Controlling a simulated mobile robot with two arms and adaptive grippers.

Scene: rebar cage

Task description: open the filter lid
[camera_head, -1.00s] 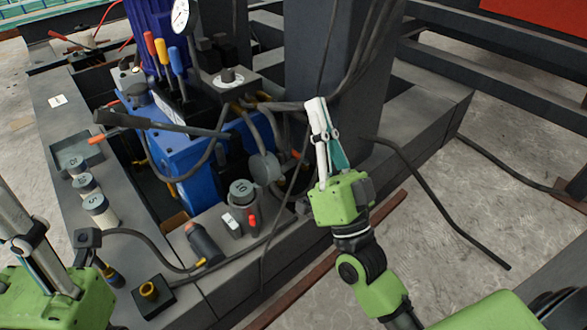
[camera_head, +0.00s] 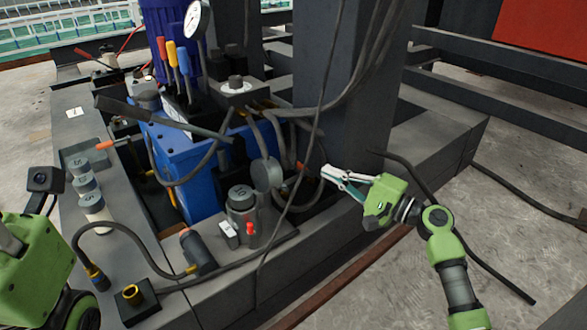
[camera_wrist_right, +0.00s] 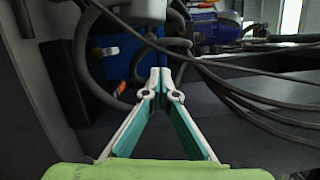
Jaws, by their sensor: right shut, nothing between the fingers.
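My right gripper (camera_head: 324,172) is shut and empty, pointing left in front of the dark column. In the right wrist view its fingertips (camera_wrist_right: 161,72) meet, with hoses and a blue surface beyond. A round grey disc (camera_head: 267,174) sits on the front of the blue hydraulic tank (camera_head: 190,163), left of my right fingertips and apart from them. A grey cylinder with a marked top (camera_head: 241,198) stands below it on the base. I cannot tell which of these is the filter lid. My left gripper (camera_head: 28,255) is partly in view at the left edge; its fingertips are not visible.
Dark hoses (camera_head: 308,150) hang between my right gripper and the tank. The dark column (camera_head: 340,90) stands behind the gripper. Several grey cylinders (camera_head: 84,184) sit in a recess at left. Concrete floor (camera_head: 430,200) is open at right, crossed by a cable.

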